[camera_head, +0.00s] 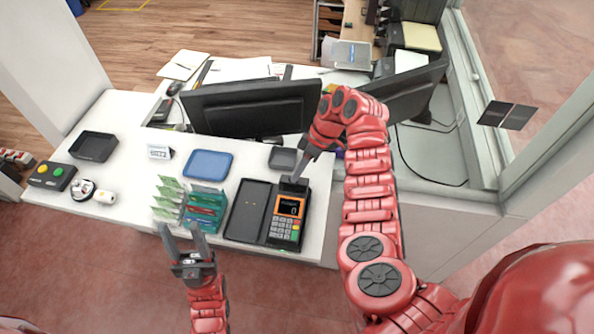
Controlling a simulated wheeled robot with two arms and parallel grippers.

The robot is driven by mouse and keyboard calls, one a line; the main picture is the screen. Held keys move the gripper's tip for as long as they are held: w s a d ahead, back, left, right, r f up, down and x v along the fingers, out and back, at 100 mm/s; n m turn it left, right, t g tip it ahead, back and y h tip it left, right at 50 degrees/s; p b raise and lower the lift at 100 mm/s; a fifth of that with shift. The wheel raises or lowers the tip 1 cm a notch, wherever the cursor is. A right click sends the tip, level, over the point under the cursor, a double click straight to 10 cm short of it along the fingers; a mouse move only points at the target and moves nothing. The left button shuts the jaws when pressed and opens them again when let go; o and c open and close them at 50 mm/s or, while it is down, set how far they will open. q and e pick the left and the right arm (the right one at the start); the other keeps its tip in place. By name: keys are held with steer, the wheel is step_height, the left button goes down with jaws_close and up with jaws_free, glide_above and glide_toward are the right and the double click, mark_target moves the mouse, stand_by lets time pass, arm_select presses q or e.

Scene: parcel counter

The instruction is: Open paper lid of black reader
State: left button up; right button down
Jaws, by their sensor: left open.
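The black reader (287,225) stands on the white counter near its front edge, with an orange-framed screen and a keypad facing me. Its paper lid (292,188) is at the far end, partly covered by my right gripper; I cannot tell whether it is raised. My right gripper (296,178) comes down from above with its fingertips at or just above the lid. Its fingers look close together, and any contact is unclear. My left gripper (181,238) is open and empty, in front of the counter edge, left of the reader.
A dark flat tray (248,210) lies beside the reader on its left. Further left are a teal card holder (204,208), green packets (167,200) and a blue tray (208,164). A small grey tray (284,158) and a black monitor (252,108) stand behind.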

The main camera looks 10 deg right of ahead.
stand_by(0.4)
steer(key=c, duration=1)
jaws_free()
steer(key=shift+c, duration=0.2)
steer(key=shift+r, duration=0.1)
steer(key=v, duration=0.7)
steer(key=shift+r, duration=0.1)
